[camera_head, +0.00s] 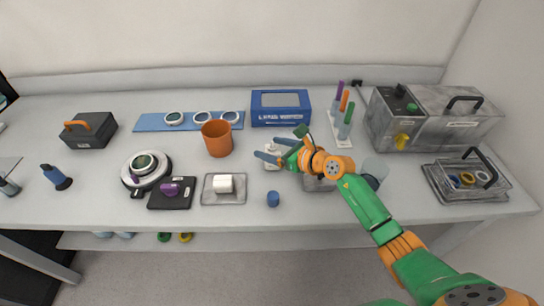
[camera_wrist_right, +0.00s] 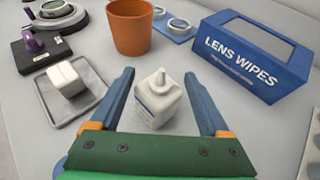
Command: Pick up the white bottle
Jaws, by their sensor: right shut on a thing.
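In the head view, the bottle (camera_head: 271,164) is partly hidden by the fingers of my right gripper (camera_head: 267,149), near the middle of the table. My left gripper is not in view.
An orange cup (camera_head: 217,138) stands left of the bottle, and a blue lens wipes box (camera_head: 281,108) behind it. A grey tray (camera_head: 224,198) with a white block lies front left. A blue cap-like piece (camera_head: 273,199) is in front. Colored pens (camera_head: 344,120) stand to the right.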

